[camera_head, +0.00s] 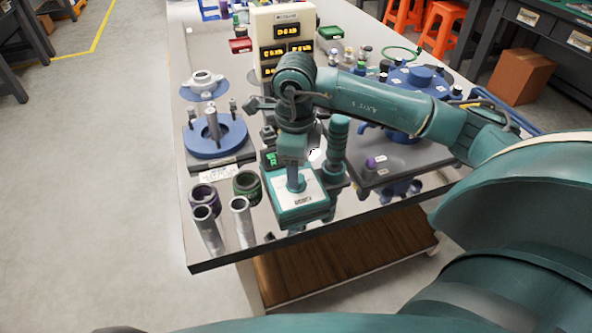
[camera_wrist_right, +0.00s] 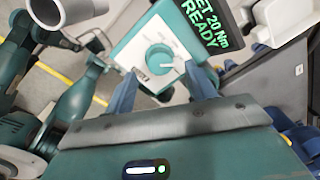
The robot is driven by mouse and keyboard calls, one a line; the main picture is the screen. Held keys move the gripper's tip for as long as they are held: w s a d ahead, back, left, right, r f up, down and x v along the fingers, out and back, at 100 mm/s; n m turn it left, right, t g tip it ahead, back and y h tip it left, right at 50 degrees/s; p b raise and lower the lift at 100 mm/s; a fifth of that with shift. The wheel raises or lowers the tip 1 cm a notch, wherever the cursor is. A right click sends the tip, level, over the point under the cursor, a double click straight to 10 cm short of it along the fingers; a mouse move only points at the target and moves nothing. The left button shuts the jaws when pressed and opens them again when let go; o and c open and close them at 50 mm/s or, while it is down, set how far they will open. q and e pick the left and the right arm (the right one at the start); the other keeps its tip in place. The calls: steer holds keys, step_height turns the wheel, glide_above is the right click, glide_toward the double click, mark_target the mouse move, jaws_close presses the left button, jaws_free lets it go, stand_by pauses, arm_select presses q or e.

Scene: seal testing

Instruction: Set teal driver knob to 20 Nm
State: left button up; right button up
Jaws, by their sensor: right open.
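The teal driver station (camera_head: 300,211) stands near the table's front edge, with a pale top plate. In the right wrist view its round teal knob (camera_wrist_right: 159,58) sits on that white plate, with a pale pointer beside it. My right gripper (camera_head: 295,183) is over the plate and hides the knob in the head view. In the wrist view the right gripper (camera_wrist_right: 161,88) has its fingers apart, one on each side below the knob, with nothing between them. My left gripper is not seen.
A teal-handled tool (camera_head: 338,145) stands close right of the gripper. Metal cylinders (camera_head: 242,221) and dark ring parts (camera_head: 247,186) stand left of the station. A blue flange fixture (camera_head: 216,139) is farther left. A white readout tower (camera_head: 284,20) rises behind.

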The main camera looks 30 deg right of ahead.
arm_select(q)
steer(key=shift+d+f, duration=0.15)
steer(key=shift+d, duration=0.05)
arm_select(e)
step_height(320, 180, up, 10)
steer(key=shift+s+a, duration=0.15)
arm_select(q)
steer(key=shift+p, duration=0.4)
arm_select(e)
steer(key=shift+r, duration=0.15)
